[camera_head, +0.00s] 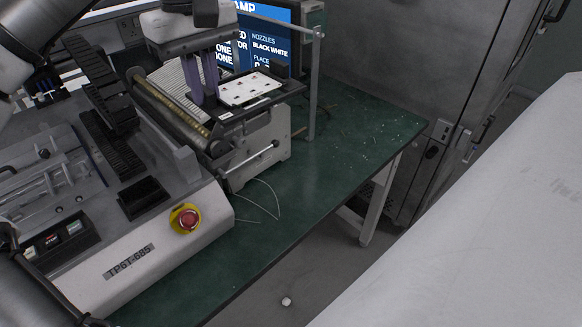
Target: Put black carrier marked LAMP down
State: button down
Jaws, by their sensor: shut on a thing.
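The black carrier (232,113) is a flat dark tray with a white panel (250,88) bearing small dark and red marks. Its LAMP marking cannot be read from here. My gripper (208,97) comes down from the top with purple fingers and is shut on the carrier's left end. The carrier is about level, over the right part of the grey bench machine (262,140). I cannot tell whether it touches the machine, since its underside is hidden.
A lit blue screen (268,45) stands behind the carrier, beside an upright metal post (313,95). The machine has a roller, a dark cable chain and a red stop button (187,219). The green bench top (350,130) is mostly clear to the right, with loose wires near the machine.

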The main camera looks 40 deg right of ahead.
jog(key=w+d+f+b, duration=0.1)
jog(key=d+f+b, duration=0.7)
jog(key=d+b, duration=0.15)
jog(key=f+b, duration=0.1)
jog(key=f, duration=0.8)
jog(key=f+b, duration=0.1)
jog(key=f, duration=0.8)
jog(key=f+b, duration=0.1)
jog(key=f, duration=0.8)
jog(key=shift+a+f, duration=0.25)
jog(key=shift+f, duration=0.15)
jog(key=c, duration=1.5)
grip_release()
jog(key=shift+o, duration=0.2)
notch_tip(320, 180, up, 12)
jog(key=shift+r+p, duration=0.2)
jog(key=shift+p, duration=0.1)
